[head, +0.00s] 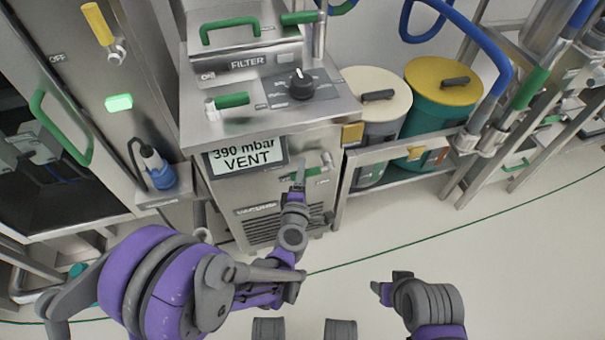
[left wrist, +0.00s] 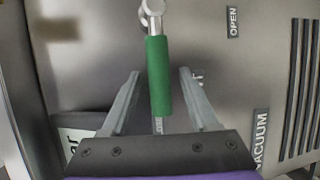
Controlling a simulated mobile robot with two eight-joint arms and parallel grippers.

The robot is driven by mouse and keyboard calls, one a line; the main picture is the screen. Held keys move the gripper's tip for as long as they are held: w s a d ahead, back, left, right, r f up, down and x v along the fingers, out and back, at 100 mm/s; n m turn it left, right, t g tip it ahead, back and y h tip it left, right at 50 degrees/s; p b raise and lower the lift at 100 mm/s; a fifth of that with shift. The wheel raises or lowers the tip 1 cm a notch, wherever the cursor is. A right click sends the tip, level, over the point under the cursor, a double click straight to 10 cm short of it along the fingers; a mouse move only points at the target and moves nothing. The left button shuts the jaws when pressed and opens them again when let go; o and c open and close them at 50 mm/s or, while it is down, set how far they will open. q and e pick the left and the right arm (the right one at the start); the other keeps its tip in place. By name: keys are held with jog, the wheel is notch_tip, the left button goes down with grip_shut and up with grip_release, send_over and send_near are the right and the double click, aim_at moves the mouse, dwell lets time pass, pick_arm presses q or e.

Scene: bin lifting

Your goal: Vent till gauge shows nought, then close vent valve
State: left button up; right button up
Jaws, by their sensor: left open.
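The gauge display (head: 246,157) on the front of the steel vacuum cabinet reads "390 mbar VENT". The vent valve's green handle (head: 313,171) is on the cabinet front, right of the display. My left gripper (head: 300,172) is at this handle. In the left wrist view the green handle (left wrist: 158,80) lies between the two open fingers, with a visible gap on each side. The handle joins a silver pivot at the top of that view. My right gripper (head: 384,291) is over the floor at lower right, apart from the cabinet; its finger opening is unclear.
An "OPEN" label (left wrist: 233,22) is on the panel beside the handle. Above are a black knob (head: 301,84) and another green-handled valve (head: 231,100). A cream-lidded bin (head: 373,94) and a yellow-lidded bin (head: 443,80) stand at right. The floor in front is mostly clear.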

pick_arm(q)
jog(key=shift+w, duration=0.1)
grip_shut()
dwell(1.4)
